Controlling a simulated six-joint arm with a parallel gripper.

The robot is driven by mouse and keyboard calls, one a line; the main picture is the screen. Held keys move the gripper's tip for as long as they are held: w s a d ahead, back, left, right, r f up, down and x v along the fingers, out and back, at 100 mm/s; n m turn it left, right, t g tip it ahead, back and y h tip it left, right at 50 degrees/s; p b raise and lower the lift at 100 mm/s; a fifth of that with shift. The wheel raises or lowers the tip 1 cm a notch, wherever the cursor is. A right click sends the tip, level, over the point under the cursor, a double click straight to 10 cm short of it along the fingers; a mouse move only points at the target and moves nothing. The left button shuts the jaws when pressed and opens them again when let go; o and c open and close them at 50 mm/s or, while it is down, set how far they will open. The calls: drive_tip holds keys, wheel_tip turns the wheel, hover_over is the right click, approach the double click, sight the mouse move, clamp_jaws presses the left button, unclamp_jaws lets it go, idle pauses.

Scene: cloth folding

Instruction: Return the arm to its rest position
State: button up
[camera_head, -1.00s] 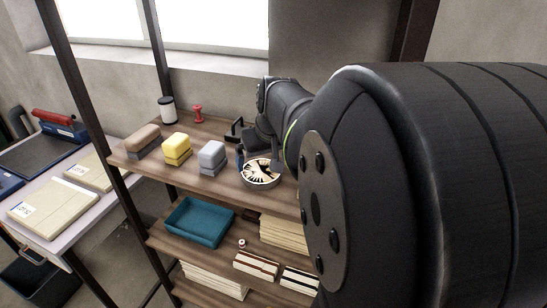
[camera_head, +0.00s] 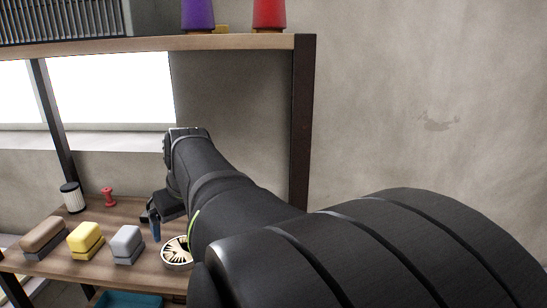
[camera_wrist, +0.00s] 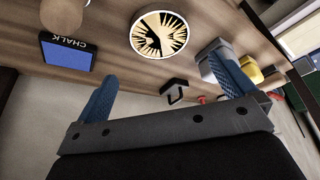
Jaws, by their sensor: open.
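My gripper (camera_head: 153,225) is at the shelf in the head view, partly hidden by my own black arm. In the wrist view, its two blue fingers (camera_wrist: 165,88) stand wide apart with nothing between them. A round tin with a black and cream pattern (camera_head: 177,252) sits on the wooden shelf board (camera_head: 135,212), just beside the gripper in the head view. The tin also shows in the wrist view (camera_wrist: 160,35), beyond the fingers and apart from them.
Brown (camera_head: 44,236), yellow (camera_head: 85,240) and grey (camera_head: 127,244) blocks stand in a row on the board. Behind are a white spool (camera_head: 72,197) and a red item (camera_head: 108,197). A blue chalk box (camera_wrist: 66,52) shows in the wrist view. An upper shelf (camera_head: 160,42) holds cones.

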drive_tip(key=x, duration=1.1)
drive_tip(key=shift+f, duration=0.2)
wheel_tip(320, 180, up, 3)
drive_tip(key=shift+f, duration=0.1)
drive_tip(key=shift+r, duration=0.75)
